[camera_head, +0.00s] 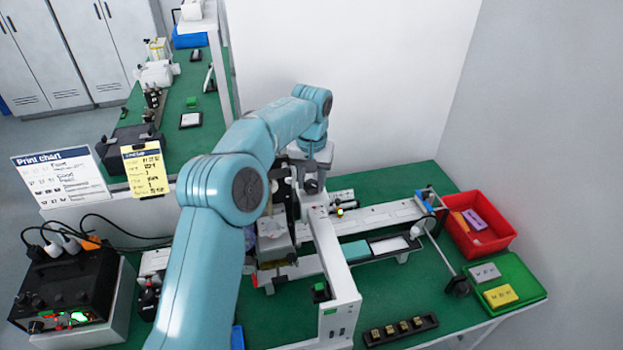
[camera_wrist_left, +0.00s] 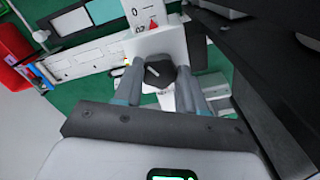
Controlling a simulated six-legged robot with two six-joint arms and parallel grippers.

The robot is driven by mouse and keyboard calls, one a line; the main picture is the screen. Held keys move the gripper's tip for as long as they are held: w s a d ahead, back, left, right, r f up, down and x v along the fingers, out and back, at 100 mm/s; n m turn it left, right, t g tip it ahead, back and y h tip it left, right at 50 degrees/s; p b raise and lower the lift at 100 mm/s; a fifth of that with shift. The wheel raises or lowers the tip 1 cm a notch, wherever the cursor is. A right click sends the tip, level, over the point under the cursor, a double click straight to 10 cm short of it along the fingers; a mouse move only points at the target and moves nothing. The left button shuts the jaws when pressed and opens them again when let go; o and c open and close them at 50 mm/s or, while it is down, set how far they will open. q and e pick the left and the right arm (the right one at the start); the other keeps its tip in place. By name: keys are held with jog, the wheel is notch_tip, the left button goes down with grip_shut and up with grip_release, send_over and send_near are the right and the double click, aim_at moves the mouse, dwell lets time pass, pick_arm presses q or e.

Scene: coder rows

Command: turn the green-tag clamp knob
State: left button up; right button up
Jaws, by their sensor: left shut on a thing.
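My left gripper (camera_head: 312,176) is at the far end of my blue arm, above the white machine frame (camera_head: 330,245). In the left wrist view its two grey fingers (camera_wrist_left: 160,84) are closed on the sides of a dark faceted knob (camera_wrist_left: 159,72) with a light line on its face. The knob sits by a white plate (camera_wrist_left: 150,28) with a 0, other marks and a red triangle. A small green piece (camera_head: 320,291) is on the near part of the frame; I cannot tell whether it is the knob's tag. My right gripper is not in view.
A red bin (camera_head: 512,235) and a green tray (camera_head: 535,284) with blocks stand at the right. A dark strip (camera_head: 400,331) lies at the front. A black control box (camera_head: 65,290) with cables stands at the left. A white wall (camera_head: 345,60) rises behind the bench.

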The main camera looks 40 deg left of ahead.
pick_arm(q)
jog(key=shift+r+m, duration=0.1)
jog(key=shift+m, duration=1.9)
jog(key=shift+w, duration=0.1)
jog(key=o, duration=1)
jog(key=shift+o, duration=0.2)
